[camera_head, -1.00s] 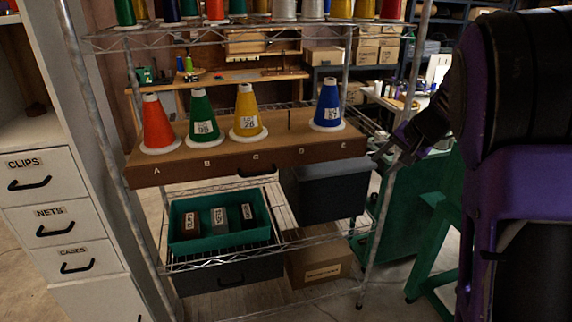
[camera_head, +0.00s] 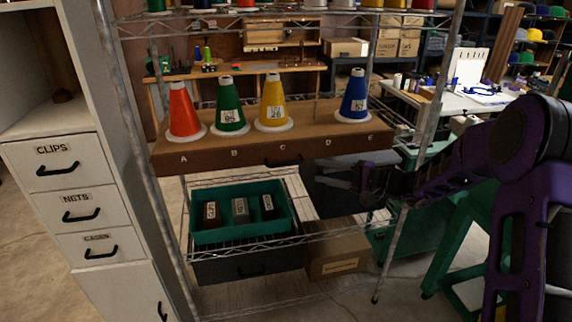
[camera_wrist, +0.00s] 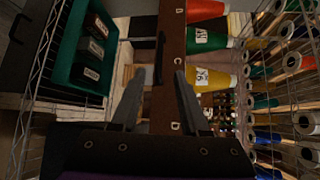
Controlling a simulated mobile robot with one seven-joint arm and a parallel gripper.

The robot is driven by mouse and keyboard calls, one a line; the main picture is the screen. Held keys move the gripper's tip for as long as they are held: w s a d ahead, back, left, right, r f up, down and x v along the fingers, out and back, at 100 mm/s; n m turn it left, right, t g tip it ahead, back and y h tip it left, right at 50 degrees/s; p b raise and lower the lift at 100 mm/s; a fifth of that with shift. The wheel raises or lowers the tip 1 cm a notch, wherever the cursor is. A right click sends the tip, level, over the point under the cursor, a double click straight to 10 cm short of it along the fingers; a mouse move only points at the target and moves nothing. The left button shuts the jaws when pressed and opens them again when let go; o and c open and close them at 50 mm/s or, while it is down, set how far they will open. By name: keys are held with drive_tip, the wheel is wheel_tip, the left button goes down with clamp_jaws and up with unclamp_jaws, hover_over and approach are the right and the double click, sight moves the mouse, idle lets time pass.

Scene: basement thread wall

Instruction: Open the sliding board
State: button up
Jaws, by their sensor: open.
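The sliding board (camera_head: 215,153) is a brown shelf board with a front face lettered A to E and a black handle (camera_head: 283,160) at its middle. Red (camera_head: 182,110), green (camera_head: 229,105), yellow (camera_head: 272,103) and blue (camera_head: 354,97) cones stand on it at A, B, C and E; D has no cone. My gripper (camera_head: 332,174) is open, just below the board's front edge, right of the handle. In the wrist view the open fingers (camera_wrist: 159,100) straddle the board's lettered face (camera_wrist: 171,50), with the dark handle (camera_wrist: 159,52) ahead between them.
A teal bin (camera_head: 207,237) with several labelled blocks sits on the wire shelf below. A cardboard box (camera_head: 338,262) is at lower right. A metal rack post (camera_head: 418,150) stands close to my arm. A white drawer cabinet (camera_head: 60,185) is at left.

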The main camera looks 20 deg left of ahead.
sight(286, 164)
drive_tip(key=x, duration=1.2)
clamp_jaws()
idle(1.1)
